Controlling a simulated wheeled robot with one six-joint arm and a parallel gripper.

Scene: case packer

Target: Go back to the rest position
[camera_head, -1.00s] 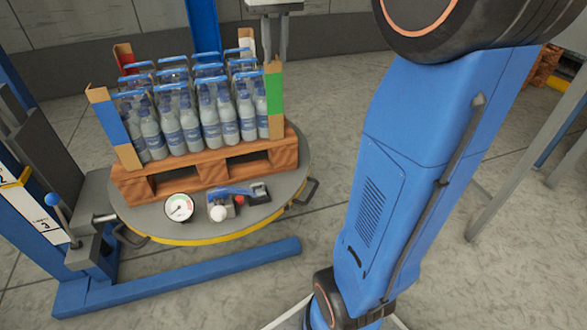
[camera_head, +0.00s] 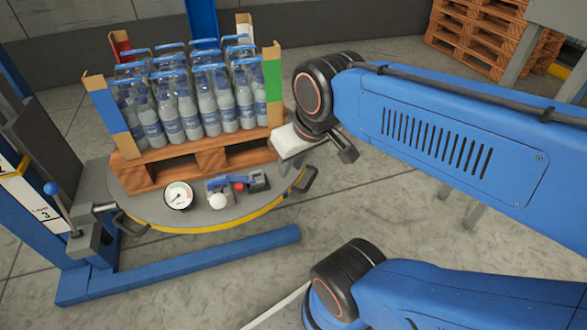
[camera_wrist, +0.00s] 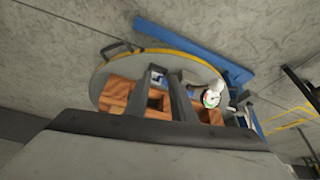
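My gripper shows in the wrist view (camera_wrist: 161,84) as two dark fingers standing apart, with nothing held between them. In the head view my arm reaches in from the right, and its end is beside the right front corner of the pallet. The wooden pallet (camera_head: 165,172) bears several rows of clear bottles with blue handles (camera_head: 190,115). It stands on a round grey turntable (camera_head: 150,208) with a yellow edge. The turntable and pallet lie beyond the fingers in the wrist view, seen tilted.
A dial gauge (camera_head: 178,195) and a small lever control (camera_head: 232,188) sit on the turntable's front. Coloured corner boards, such as a green one (camera_head: 272,85), stand around the bottles. A blue floor beam (camera_head: 180,265) runs in front. Empty pallets (camera_head: 485,35) stand at the back right.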

